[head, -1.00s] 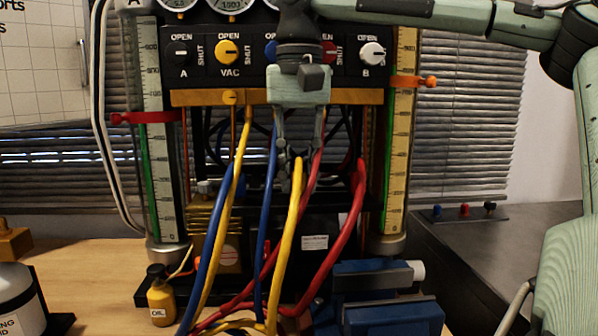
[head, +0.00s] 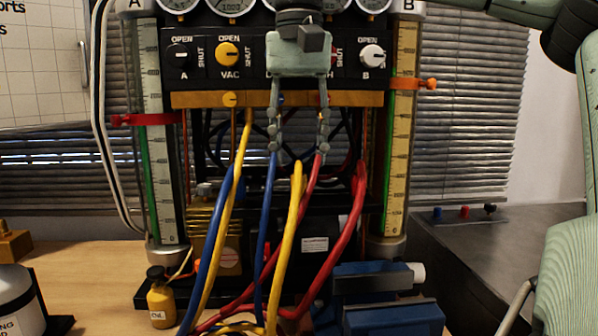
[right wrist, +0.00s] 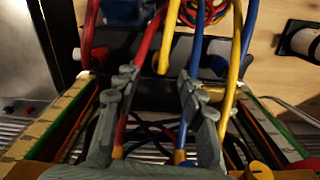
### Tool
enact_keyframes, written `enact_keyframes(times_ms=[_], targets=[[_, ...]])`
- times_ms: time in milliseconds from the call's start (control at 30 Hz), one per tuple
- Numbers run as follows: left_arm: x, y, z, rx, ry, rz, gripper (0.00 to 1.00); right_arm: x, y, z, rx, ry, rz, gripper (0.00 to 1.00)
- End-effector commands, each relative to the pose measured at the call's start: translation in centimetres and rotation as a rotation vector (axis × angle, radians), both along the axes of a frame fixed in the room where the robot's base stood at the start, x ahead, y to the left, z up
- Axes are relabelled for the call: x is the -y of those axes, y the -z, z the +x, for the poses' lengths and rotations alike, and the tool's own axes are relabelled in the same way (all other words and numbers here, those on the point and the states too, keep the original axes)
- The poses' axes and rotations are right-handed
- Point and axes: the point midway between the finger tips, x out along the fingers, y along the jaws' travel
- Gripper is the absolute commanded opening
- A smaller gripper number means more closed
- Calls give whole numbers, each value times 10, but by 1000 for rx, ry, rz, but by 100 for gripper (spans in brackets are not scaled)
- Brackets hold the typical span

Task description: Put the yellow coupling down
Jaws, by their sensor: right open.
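The yellow coupling is at the upper end of a yellow hose (head: 296,190) that rises and stops short below the brass bar; its end (head: 297,166) also shows in the right wrist view (right wrist: 163,68). I cannot tell whether anything supports that end. My right gripper (head: 297,150) is open, pointing down in front of the bar. Its fingers are spread on either side above the yellow end, with nothing between the tips. They also show in the right wrist view (right wrist: 160,84). My left gripper is not in view.
The brass bar (head: 200,99) carries other hoses: a second yellow one (head: 235,170), a blue one (head: 266,200) and a red one (head: 318,165) close to the fingers. Knobs and gauges sit above. An oil bottle (head: 160,300) and blue blocks (head: 385,300) stand below.

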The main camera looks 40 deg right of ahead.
Motion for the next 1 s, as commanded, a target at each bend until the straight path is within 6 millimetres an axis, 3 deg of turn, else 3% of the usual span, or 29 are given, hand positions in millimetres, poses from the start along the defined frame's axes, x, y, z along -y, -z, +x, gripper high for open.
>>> enact_keyframes(times_ms=[200, 400, 1000], targets=[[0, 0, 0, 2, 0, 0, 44, 0, -47, 0, 3, 2, -2, 40], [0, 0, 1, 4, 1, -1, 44, 0, -71, 0, 1, 1, 1, 40], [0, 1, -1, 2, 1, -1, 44, 0, -76, 0, -1, -1, 1, 40]])
